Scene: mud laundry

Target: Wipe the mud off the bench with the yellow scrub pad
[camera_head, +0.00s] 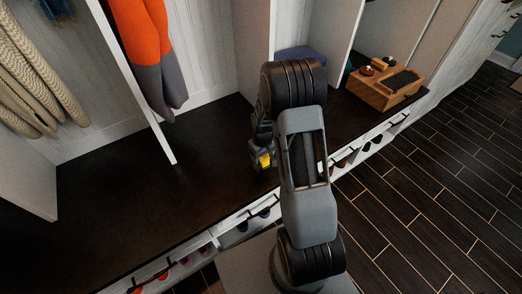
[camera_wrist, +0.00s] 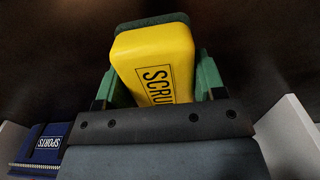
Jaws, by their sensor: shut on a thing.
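The yellow scrub pad (camera_wrist: 157,62) fills the middle of the wrist view, with a dark backing along its far edge and printed letters on its face. My gripper (camera_wrist: 155,85) is shut on it, with a green finger at each side. In the head view the pad (camera_head: 265,160) is a small yellow patch at my gripper (camera_head: 262,157), over the dark bench (camera_head: 120,205). I cannot tell whether the pad touches the bench top. No distinct mud patch stands out on the dark surface, and my arm hides part of the bench.
White dividers (camera_head: 140,90) split the bench into bays. An orange and grey garment (camera_head: 145,45) hangs above it. A wooden box (camera_head: 386,88) sits at the bench's right end. Shoes fill the cubbies below. A blue pouch (camera_wrist: 45,145) shows in the wrist view. The left bench top is clear.

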